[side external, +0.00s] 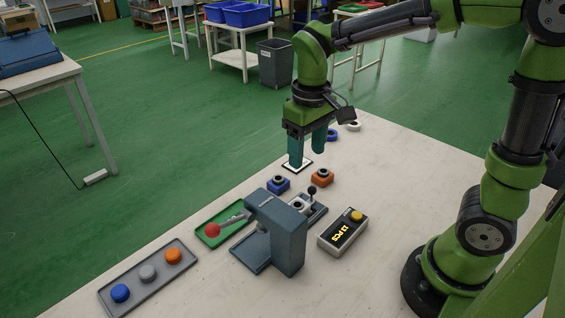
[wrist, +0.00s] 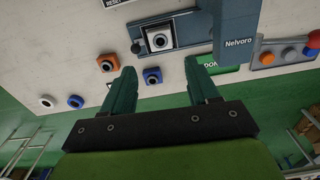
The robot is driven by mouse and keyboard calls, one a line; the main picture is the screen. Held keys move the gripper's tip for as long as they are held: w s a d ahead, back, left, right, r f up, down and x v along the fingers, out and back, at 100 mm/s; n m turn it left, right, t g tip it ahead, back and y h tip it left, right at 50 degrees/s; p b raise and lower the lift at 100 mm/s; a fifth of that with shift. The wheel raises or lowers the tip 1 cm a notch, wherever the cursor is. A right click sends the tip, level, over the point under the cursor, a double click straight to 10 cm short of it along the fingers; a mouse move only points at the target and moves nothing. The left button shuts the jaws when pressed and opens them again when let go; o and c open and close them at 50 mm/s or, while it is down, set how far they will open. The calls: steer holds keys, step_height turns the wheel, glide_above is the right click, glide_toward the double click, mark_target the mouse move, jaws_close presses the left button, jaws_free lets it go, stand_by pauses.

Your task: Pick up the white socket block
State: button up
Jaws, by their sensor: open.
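The white socket block (side external: 298,205) has a dark round socket on top. It sits in the slide of the grey-blue press, beside a small black-knobbed lever. In the wrist view the white block (wrist: 160,40) lies in the grey fixture, beyond my fingertips. My gripper (side external: 308,154) is open and empty. It hangs above the far part of the table, past the blue and orange blocks, apart from the white block. In the wrist view my gripper (wrist: 159,68) has its fingers spread, with the blue socket block (wrist: 152,76) showing between them.
An orange socket block (side external: 322,178) and the blue one stand near the press (side external: 288,238). A counter box (side external: 343,231) reads "11 PCS". A green tray (side external: 220,228) and a button tray (side external: 147,277) lie left. White (side external: 353,126) and blue (side external: 332,135) round pieces lie behind my gripper.

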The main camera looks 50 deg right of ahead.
glide_above(304, 210)
step_height(304, 210, down, 10)
step_height(304, 210, down, 7)
steer(key=shift+r, duration=0.15)
stand_by(0.3)
steer(key=shift+r, duration=0.1)
steer(key=c, duration=0.8)
